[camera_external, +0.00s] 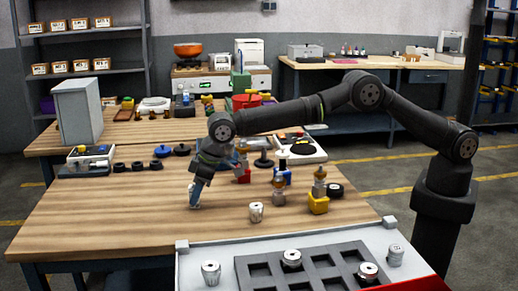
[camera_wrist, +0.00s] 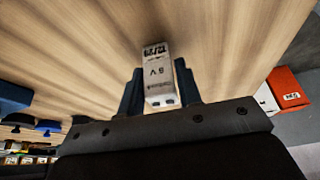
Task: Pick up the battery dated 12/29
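A white block battery (camera_wrist: 157,82) lies between the two fingers in the wrist view, with black lettering reading 12/29 and 9V. Its two terminals face my wrist. My gripper (camera_wrist: 159,88) has a dark finger close against each side of the battery, with no clear gap. In the external view my gripper (camera_external: 195,192) points down, low over the left-middle of the wooden table, with a small pale piece at its tip. Whether the battery still touches the table is hard to tell.
A grey tray (camera_external: 330,256) with dark square pockets holds metal-topped cylinders at the front. A white cylinder (camera_external: 256,212) and a yellow-based part (camera_external: 319,195) stand right of my gripper. Black rings (camera_external: 137,166) lie back left. The front-left table is clear.

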